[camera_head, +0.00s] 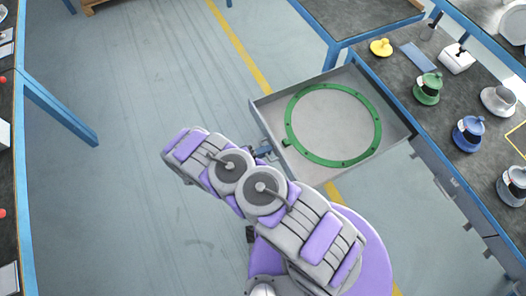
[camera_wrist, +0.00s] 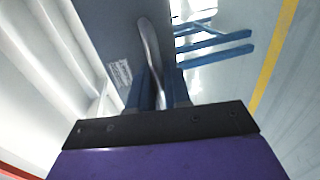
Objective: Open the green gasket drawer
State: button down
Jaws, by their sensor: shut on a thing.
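The drawer (camera_head: 262,108) is pulled out from the bench on the right and stands well open. A green gasket ring (camera_head: 288,118) lies flat inside it on the grey drawer floor. My gripper (camera_head: 264,151) is at the drawer's front face, partly hidden by my arm. In the wrist view my gripper's blue fingers (camera_wrist: 158,92) are closed around the curved metal handle (camera_wrist: 149,45) on the grey drawer front (camera_wrist: 112,30). A small label (camera_wrist: 120,75) shows beside the handle.
The bench top (camera_head: 397,70) on the right carries a yellow piece (camera_head: 381,47), a green piece (camera_head: 428,88) and a blue piece (camera_head: 468,133). More closed drawers (camera_head: 455,185) sit below it. Another bench (camera_head: 60,115) stands at the left. The floor between is clear.

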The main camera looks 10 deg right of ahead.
jog(key=shift+s+f, duration=0.2)
jog(key=shift+a, duration=0.3)
jog(key=c, duration=1.4)
grip_release()
jog(key=shift+o, duration=0.3)
jog(key=shift+a, duration=0.25)
jog(key=shift+a, duration=0.1)
jog(key=p+v, duration=0.3)
jog(key=v, duration=1.4)
jog(key=shift+a, duration=0.15)
jog(key=shift+f, duration=0.15)
